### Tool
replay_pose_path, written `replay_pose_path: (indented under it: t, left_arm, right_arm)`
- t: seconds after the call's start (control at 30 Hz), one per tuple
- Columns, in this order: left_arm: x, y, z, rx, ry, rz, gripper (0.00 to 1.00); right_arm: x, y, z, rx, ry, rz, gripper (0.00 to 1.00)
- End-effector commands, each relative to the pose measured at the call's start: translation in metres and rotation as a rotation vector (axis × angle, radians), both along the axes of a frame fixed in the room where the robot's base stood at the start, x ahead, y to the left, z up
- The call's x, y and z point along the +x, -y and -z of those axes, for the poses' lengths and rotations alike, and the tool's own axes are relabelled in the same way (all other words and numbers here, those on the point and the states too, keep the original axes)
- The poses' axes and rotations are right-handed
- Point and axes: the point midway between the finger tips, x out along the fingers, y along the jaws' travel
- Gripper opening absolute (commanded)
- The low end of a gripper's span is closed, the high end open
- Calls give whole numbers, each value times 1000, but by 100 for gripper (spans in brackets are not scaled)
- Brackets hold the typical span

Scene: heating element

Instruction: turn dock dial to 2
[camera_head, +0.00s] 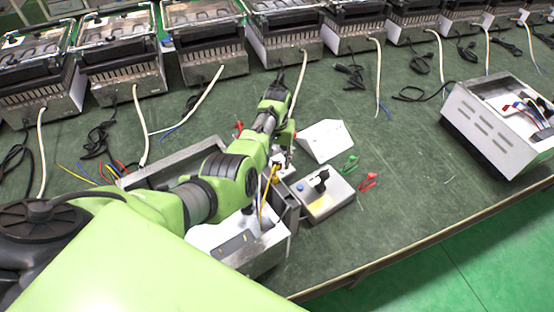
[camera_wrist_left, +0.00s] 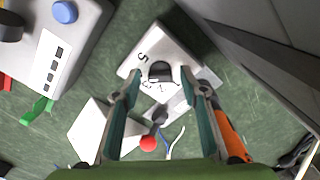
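The dock dial (camera_wrist_left: 160,71) is a small dark knob with a light front on a pale box with printed numbers, a 5 among them, in the left wrist view. My left gripper (camera_wrist_left: 160,73) is open, its two fingertips on either side of the dial; I cannot tell whether they touch it. The dial's pointing direction is unclear. In the head view my left gripper (camera_head: 281,157) reaches down beside the grey control box, and the dial is hidden there. My right gripper is out of view.
A grey control box (camera_head: 327,203) with a blue button and black knob stands close beside the gripper. A white wedge (camera_head: 323,141), green clips (camera_head: 350,164) and red clips (camera_head: 368,181) lie nearby. An orange-handled tool (camera_wrist_left: 230,136) is by one finger.

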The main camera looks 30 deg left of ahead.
Motion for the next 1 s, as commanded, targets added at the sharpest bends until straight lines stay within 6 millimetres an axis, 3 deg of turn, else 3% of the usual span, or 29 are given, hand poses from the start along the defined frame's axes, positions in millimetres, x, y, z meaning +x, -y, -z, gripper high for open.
replay_pose_path:
  t: [0.03, 0.13, 0.57, 1.0]
  left_arm:
    - [0, 0, 0, 0, 0, 0, 25]
    - [0, 0, 0, 0, 0, 0, 2]
    - [0, 0, -1, 0, 0, -59, 2]
    - [0, 0, -1, 0, 0, -404, 2]
  right_arm:
    - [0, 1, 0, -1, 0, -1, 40]
    - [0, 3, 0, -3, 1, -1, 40]
    - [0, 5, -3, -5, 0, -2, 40]
    - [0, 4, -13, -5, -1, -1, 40]
